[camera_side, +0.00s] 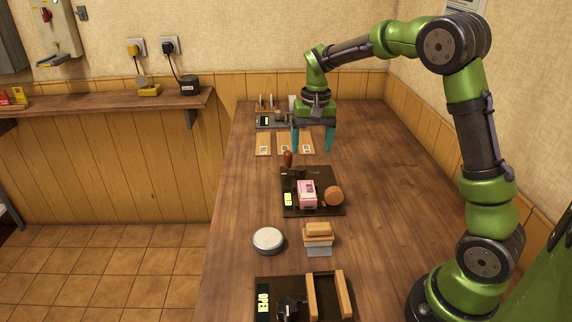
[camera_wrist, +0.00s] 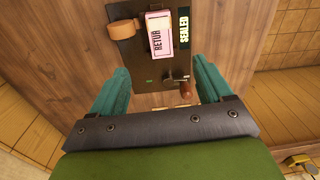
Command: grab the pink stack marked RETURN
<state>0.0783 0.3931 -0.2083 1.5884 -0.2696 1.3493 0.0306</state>
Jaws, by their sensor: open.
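The pink stack (camera_side: 307,193) sits on a dark plate (camera_side: 318,211). In the wrist view the pink stack (camera_wrist: 161,45) shows a pale side lettered "RETUR", the rest of the word cut off or hidden. A round orange-brown piece (camera_side: 334,195) stands to its right in the side view. A lever with a brown handle (camera_side: 287,158) is at the plate's far edge. My gripper (camera_side: 312,148) is open and empty, fingers down, above the table beyond the plate. In the wrist view my gripper (camera_wrist: 158,88) is short of the stack.
Pale wooden pieces (camera_side: 263,143) and a grey device (camera_side: 270,121) are at the table's far end. Nearer are a round tin (camera_side: 268,240), a block stack (camera_side: 318,235), and a dark plate marked "OPEN" (camera_side: 263,300) with two wooden bars (camera_side: 345,293). The table's right side is clear.

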